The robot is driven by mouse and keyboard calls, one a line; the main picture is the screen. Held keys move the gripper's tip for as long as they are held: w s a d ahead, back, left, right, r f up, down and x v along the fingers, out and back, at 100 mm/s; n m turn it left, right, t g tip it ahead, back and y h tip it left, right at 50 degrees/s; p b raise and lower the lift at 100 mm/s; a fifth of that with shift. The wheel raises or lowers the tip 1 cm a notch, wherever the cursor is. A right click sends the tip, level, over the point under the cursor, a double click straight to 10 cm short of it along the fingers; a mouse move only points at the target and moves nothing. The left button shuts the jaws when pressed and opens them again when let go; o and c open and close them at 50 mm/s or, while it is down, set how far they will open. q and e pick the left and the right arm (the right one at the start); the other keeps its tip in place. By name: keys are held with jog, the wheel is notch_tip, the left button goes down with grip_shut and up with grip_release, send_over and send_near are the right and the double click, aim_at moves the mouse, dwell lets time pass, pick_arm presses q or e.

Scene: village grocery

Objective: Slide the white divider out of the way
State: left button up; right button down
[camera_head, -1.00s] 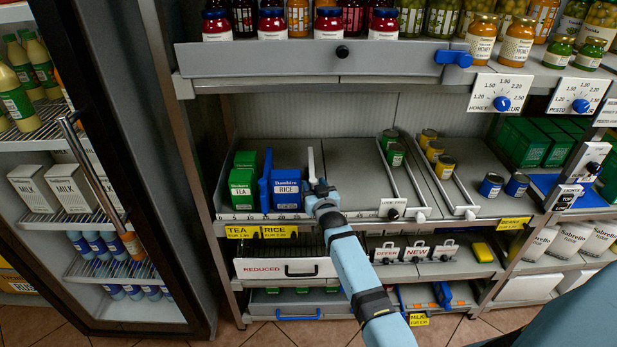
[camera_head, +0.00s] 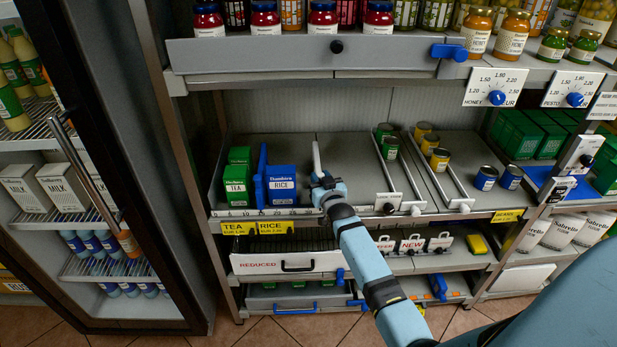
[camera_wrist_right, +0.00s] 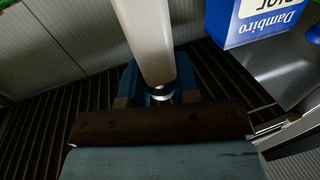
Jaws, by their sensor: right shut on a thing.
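The white divider (camera_head: 316,158) stands on the grey shelf to the right of the blue rice box (camera_head: 281,187), with a gap between them. My right gripper (camera_head: 322,184) is shut on its front end. In the right wrist view the white divider (camera_wrist_right: 146,35) runs up between the blue fingers of my right gripper (camera_wrist_right: 157,92). The rice box also shows there at the top right (camera_wrist_right: 253,18). My left gripper is not in view.
A blue divider (camera_head: 260,176) stands between the rice and the green tea box (camera_head: 238,185). The shelf (camera_head: 349,160) is bare to the right of the white divider, up to another low divider (camera_head: 386,172) beside several cans. An upper shelf edge (camera_head: 300,55) overhangs.

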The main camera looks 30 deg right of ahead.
jog(key=s+d+p, duration=0.1)
jog(key=s+d, duration=0.5)
jog(key=d, duration=0.3)
jog(key=shift+d, duration=0.3)
jog(key=c, duration=1.2)
grip_release()
jog(key=shift+o, duration=0.8)
jog(key=shift+w+f, duration=0.1)
jog(key=shift+w, duration=0.05)
jog(key=v, duration=1.4)
